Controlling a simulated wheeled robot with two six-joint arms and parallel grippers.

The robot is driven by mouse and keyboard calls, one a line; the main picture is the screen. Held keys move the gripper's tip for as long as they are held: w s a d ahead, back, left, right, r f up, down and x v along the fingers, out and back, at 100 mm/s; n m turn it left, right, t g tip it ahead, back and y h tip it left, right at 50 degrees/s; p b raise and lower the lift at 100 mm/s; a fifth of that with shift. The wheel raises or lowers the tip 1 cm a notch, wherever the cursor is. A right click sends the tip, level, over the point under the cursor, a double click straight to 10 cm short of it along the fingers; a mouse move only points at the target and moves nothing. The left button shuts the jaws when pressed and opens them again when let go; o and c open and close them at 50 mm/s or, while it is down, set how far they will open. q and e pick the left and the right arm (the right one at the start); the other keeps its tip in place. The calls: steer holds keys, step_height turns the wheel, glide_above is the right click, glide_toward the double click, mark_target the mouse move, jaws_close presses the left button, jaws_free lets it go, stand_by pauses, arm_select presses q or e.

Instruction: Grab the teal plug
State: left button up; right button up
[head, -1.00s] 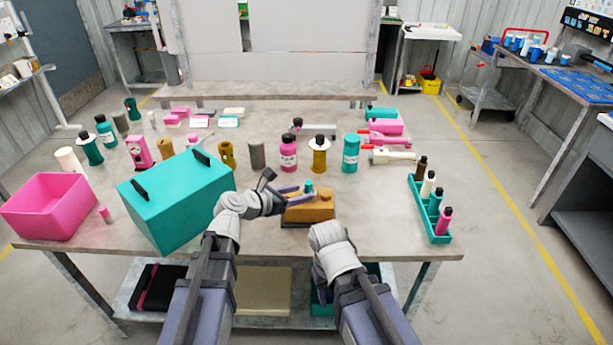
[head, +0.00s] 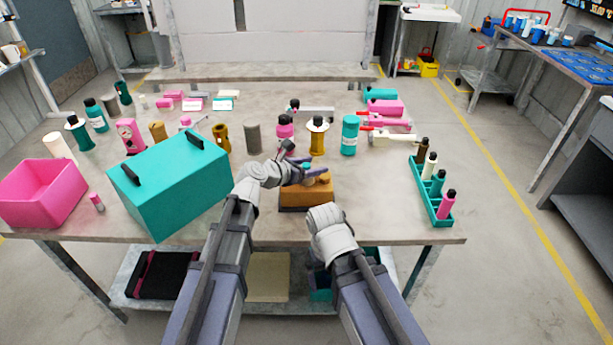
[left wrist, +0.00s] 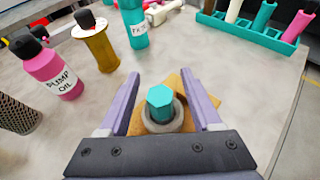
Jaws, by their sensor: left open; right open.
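The teal plug (left wrist: 160,98) has a hexagonal head and sits in a grey ring on the brown pump block (left wrist: 188,84). In the left wrist view it lies between the two open fingers of my left gripper (left wrist: 167,100), with a gap on each side. In the head view the brown block (head: 318,190) stands near the table's front, and my left gripper (head: 300,165) is over it, partly hiding the plug (head: 306,170). My right arm ends in front of the block; its right gripper (head: 325,215) points away and its fingers are hidden.
A large teal box (head: 168,185) and a pink bin (head: 42,192) stand at the left. A teal rack (head: 432,205) with several bottles is at the right. A pink pump oil bottle (left wrist: 55,75) and a yellow-brown bottle (left wrist: 97,45) stand beyond the block.

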arm_select(q)
steer(key=shift+w+d+f, duration=0.1)
steer(key=shift+w+d, duration=0.1)
steer(key=shift+w, duration=0.05)
steer(key=shift+s, duration=0.1)
jaws_close()
stand_by(0.3)
